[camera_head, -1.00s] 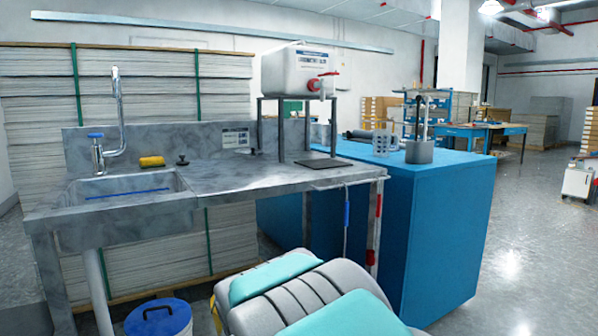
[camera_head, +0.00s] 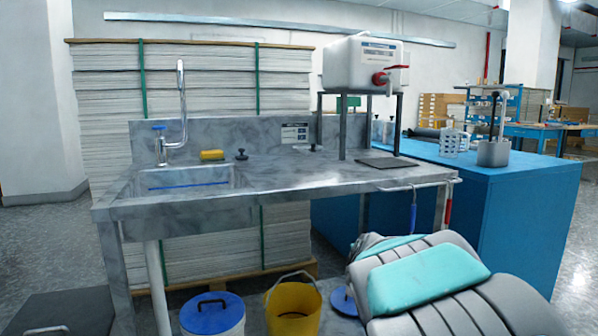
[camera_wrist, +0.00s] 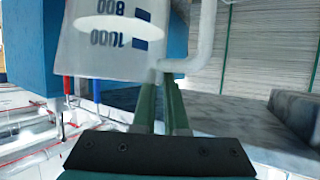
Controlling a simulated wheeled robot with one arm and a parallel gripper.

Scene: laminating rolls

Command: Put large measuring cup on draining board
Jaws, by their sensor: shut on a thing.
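The large measuring cup (camera_wrist: 105,45) is whitish and fills the upper left of the wrist view. Its blue scale marks, 800 and 1000, read upside down there. My gripper (camera_wrist: 165,105) has green fingers and is shut on the cup's pale handle (camera_wrist: 200,45). Cup and gripper do not show in the head view, where my arm fills the lower right. The draining board is the grey marbled top (camera_head: 300,182) right of the sink. Its middle is bare. Part of the grey bench also shows at the right of the wrist view (camera_wrist: 240,118).
The sink (camera_head: 190,182) is at the bench's left, with a yellow sponge (camera_head: 212,155) behind. A white water tank (camera_head: 362,62) stands over a dark mat (camera_head: 388,163) at the right end. A rail (camera_head: 420,186) runs along that end. A yellow bucket (camera_head: 293,308) stands below.

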